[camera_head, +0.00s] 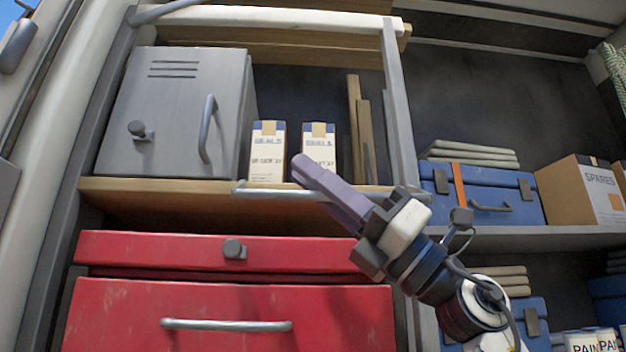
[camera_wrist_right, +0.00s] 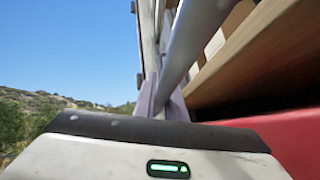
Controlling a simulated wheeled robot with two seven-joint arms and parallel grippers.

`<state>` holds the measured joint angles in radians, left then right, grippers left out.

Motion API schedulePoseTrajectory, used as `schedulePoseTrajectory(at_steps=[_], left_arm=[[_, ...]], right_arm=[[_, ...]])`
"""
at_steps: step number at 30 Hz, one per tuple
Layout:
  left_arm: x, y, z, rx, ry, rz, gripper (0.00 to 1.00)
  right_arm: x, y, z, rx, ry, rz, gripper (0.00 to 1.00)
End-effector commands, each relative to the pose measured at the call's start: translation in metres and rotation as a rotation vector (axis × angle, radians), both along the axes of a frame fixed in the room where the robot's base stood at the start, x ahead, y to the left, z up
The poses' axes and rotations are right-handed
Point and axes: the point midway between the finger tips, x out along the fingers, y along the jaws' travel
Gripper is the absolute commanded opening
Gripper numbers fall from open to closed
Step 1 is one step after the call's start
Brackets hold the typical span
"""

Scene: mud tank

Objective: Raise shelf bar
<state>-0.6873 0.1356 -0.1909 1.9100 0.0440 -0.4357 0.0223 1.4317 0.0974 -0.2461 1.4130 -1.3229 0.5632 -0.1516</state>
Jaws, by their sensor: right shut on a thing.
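The shelf bar (camera_head: 272,193) is a grey metal rail along the front edge of the wooden shelf (camera_head: 160,190) in the head view. It sits low, near the shelf board. My right gripper (camera_head: 312,178) reaches in from the lower right, and its purple fingers are shut on the bar, hiding part of it. In the right wrist view the bar (camera_wrist_right: 196,38) runs up and away from between the fingers (camera_wrist_right: 162,100). My left gripper is in neither view.
A grey locker (camera_head: 170,110) and two seal boxes (camera_head: 268,150) stand on the shelf behind the bar. Red drawers (camera_head: 170,255) lie below. To the right, a grey upright (camera_head: 398,100) borders shelves with a blue case (camera_head: 490,195) and a spares carton (camera_head: 580,190).

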Motion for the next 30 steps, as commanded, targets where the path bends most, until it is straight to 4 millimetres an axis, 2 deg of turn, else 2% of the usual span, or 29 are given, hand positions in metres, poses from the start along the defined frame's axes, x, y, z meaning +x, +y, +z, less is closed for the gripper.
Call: schedulePoseTrajectory(at_steps=[11, 24, 30], left_arm=[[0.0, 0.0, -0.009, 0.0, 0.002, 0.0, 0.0], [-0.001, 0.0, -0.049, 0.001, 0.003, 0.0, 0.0], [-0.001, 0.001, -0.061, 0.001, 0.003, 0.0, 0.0]], right_arm=[[-0.002, -0.002, 0.009, -0.004, 0.19, -0.013, 0.0], [-0.001, -0.001, 0.019, 0.002, 0.419, -0.003, 0.0], [0.0, -0.001, 0.024, 0.003, 0.494, -0.001, 0.0]])
